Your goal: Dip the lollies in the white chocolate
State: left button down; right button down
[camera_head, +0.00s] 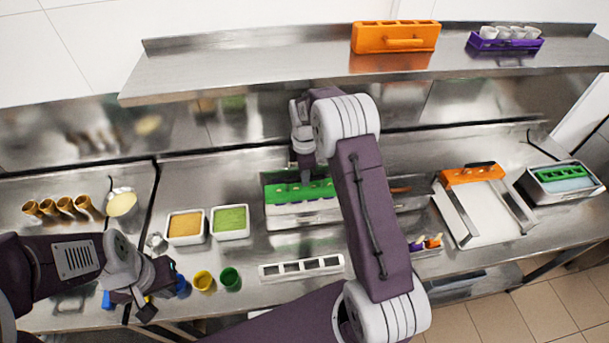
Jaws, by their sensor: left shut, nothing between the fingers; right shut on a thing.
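My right gripper (306,174) points down at the green mould (285,191), which sits on a white-sided container (290,217) in the middle of the counter. It is shut at the mould's upper edge; the exact grip is too small to see. My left gripper (146,305) is shut and empty at the front left, beside the blue cup (183,286). A bowl (122,204) of pale cream stuff stands at the left; I cannot tell whether it is white chocolate. Small orange and purple pieces (430,243) are partly hidden behind my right arm. I cannot clearly make out any lolly.
Square tubs of orange (186,226) and green (231,221) stuff stand left of the mould. Yellow (204,280) and green (231,278) cups and a white slotted rack (301,267) are in front. An orange mould (395,37) is on the shelf. Brown cones (65,206) stand far left.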

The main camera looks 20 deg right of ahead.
aim_at(304, 188)
jog(key=shift+f+b, duration=2.1)
jog(key=shift+f, duration=1.35)
jog(key=shift+r, duration=0.1)
jog(key=shift+r+p, duration=3.15)
jog(key=shift+r, duration=0.5)
notch_tip(304, 188, up, 5)
jog(key=p, duration=0.4)
jog(key=shift+r, duration=0.15)
